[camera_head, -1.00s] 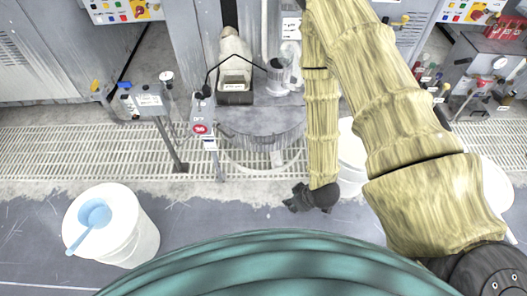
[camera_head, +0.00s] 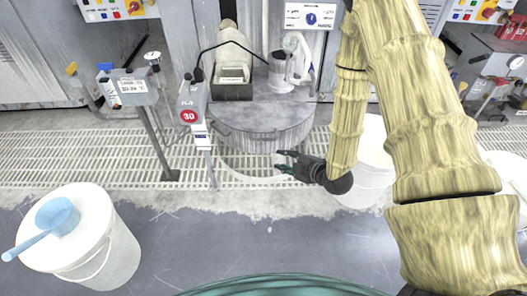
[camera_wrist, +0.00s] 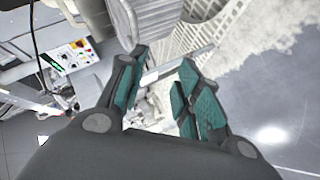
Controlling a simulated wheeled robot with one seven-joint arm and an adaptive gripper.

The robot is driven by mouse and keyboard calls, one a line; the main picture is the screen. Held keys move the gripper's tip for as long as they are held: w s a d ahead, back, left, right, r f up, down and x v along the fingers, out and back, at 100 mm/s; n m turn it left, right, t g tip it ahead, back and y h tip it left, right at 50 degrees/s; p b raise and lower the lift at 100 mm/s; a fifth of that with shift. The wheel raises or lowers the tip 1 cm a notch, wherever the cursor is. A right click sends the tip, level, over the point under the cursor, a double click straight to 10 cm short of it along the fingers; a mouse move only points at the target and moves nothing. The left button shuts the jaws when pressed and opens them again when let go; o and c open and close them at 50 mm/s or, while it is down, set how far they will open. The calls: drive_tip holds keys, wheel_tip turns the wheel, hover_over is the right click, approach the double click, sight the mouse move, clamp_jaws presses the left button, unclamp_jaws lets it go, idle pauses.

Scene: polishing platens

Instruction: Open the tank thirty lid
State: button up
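The round grey tank (camera_head: 262,128) with ribbed sides stands at the middle of the head view, beside a post with a red 30 sign (camera_head: 189,116). Its flat grey top (camera_head: 255,110) is level. I cannot tell where the lid's edge is. My gripper (camera_head: 284,161) is at the tank's lower front right, fingers pointing left. In the wrist view my gripper (camera_wrist: 166,64) is open, with teal pads apart. A pale bar (camera_wrist: 178,67) crosses at the fingertips; I cannot tell whether they touch it. The ribbed side of the tank (camera_wrist: 145,18) shows above them.
A white bucket (camera_head: 110,250) with a blue scoop (camera_head: 57,217) stands at the lower left. Another white bucket (camera_head: 375,165) stands right of my gripper, partly behind my arm. A labelled stand (camera_head: 132,88) is left of the tank. The floor in front is clear.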

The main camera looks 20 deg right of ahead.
sight(264, 139)
drive_tip(key=w+a+n+y+b, duration=0.1)
drive_tip(key=w+n+b, duration=0.1)
drive_tip(key=w+b, duration=0.2)
drive_tip(key=w+a+f+n+t+y+b, duration=0.1)
drive_tip(key=w+b, duration=0.3)
drive_tip(key=w, duration=0.1)
drive_tip(key=w+a+f+n+t+y+b, duration=0.1)
drive_tip(key=w+n+b, duration=0.1)
drive_tip(key=w+b, duration=0.3)
drive_tip(key=shift+a+f+n, duration=0.2)
drive_tip(key=shift+a+n, duration=0.05)
drive_tip(key=shift+n, duration=0.05)
drive_tip(key=shift+c, duration=0.4)
clamp_jaws()
